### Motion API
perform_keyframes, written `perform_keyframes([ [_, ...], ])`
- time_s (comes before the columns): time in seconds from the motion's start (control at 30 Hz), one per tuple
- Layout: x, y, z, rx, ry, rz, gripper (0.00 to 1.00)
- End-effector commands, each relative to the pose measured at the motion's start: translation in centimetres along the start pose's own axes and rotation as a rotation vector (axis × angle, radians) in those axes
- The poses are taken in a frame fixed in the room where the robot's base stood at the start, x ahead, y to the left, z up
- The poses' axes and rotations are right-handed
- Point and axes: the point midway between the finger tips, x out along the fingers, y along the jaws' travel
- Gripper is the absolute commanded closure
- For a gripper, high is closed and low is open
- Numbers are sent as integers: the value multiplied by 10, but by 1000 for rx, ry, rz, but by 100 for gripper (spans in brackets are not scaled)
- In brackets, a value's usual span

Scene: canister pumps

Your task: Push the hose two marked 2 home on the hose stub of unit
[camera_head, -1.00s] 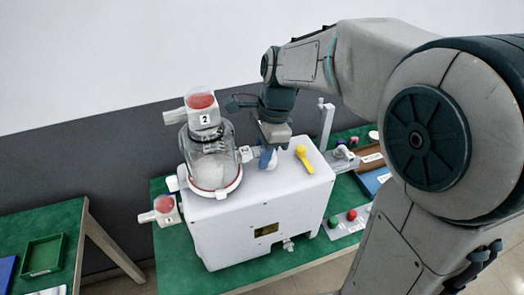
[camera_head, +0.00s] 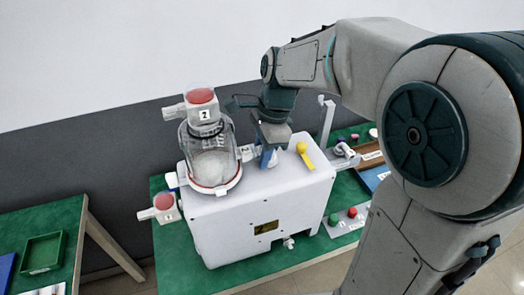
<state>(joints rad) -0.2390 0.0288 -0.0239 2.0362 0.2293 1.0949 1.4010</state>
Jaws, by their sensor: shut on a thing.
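The unit is a white box (camera_head: 225,238) on a green table, with a clear jar (camera_head: 213,165) on its left end. A grey-white cap with a red top and a label 2 (camera_head: 204,115) sits on the jar. My gripper (camera_head: 267,158) is low over the unit's top, just right of the jar, pointing down with blue fingers. It is shut on a small pale piece with a dark-marked label (camera_head: 247,152), which I take for the hose end. It lies close to the jar's right side. The fingers hide part of it, and I cannot tell whether it touches a stub.
A yellow lever (camera_head: 305,155) stands on the unit's top right of my gripper. A red-topped fitting (camera_head: 164,206) sticks out at the left. A button panel (camera_head: 346,221) and wooden tray (camera_head: 371,158) are at the right. A green tray (camera_head: 43,253) sits on another table.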

Motion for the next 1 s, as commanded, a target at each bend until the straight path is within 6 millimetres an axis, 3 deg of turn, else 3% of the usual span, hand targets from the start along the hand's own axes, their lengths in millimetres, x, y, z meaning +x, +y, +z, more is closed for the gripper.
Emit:
perform_keyframes([
  [0.4,2,1,0,0,0,4,100],
  [0.43,2,1,0,0,0,4,68],
  [0.5,1,1,0,0,0,4,51],
  [0.83,-2,0,0,0,0,2,51],
  [1.0,-23,0,0,0,1,-3,51],
])
